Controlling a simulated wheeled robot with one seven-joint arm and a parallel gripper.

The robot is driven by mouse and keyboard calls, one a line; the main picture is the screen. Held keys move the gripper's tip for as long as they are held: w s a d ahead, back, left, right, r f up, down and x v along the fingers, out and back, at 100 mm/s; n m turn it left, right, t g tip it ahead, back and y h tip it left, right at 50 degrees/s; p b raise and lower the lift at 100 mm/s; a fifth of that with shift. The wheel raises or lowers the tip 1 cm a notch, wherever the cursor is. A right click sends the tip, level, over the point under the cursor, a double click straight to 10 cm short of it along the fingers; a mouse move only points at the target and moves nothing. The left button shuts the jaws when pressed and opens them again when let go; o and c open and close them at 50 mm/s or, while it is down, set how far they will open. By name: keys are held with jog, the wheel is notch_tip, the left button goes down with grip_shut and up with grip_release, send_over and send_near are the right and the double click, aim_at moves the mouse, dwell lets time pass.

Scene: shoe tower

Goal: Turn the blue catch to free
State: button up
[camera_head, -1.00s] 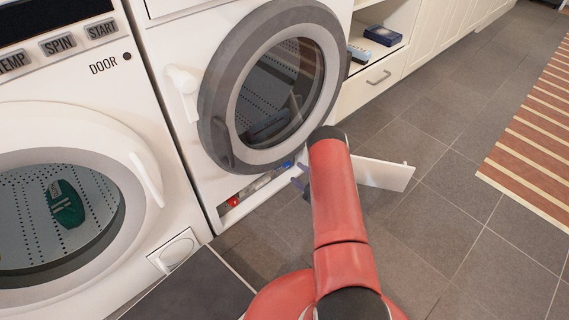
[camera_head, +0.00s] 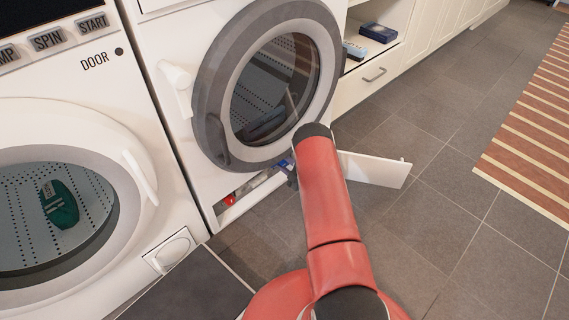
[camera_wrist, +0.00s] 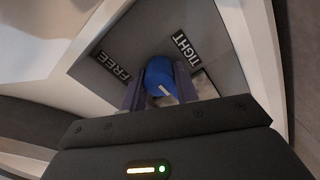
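The blue catch (camera_wrist: 160,75) is a round knob with a small white mark, set in a grey panel. It lies between the labels FREE (camera_wrist: 113,65) on the left and TIGHT (camera_wrist: 187,48) on the right. In the head view a bit of the blue catch (camera_head: 286,163) shows in the low recess under the right machine's round door. My gripper (camera_wrist: 160,92) has one finger on each side of the catch, very close to it. I cannot tell whether the fingers press on it. My arm hides the gripper in the head view.
A red part (camera_head: 230,199) sits at the recess's left end. An open white flap (camera_head: 375,170) stands out to the right of my arm. The round machine door (camera_head: 214,125) is just above. The tiled floor (camera_head: 430,225) on the right is clear.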

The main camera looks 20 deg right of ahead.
jog(key=c, duration=0.3)
jog(key=shift+m, duration=0.3)
jog(key=m, duration=0.8)
jog(key=shift+d, duration=0.1)
jog(key=m, duration=0.4)
jog(key=shift+m, duration=2.7)
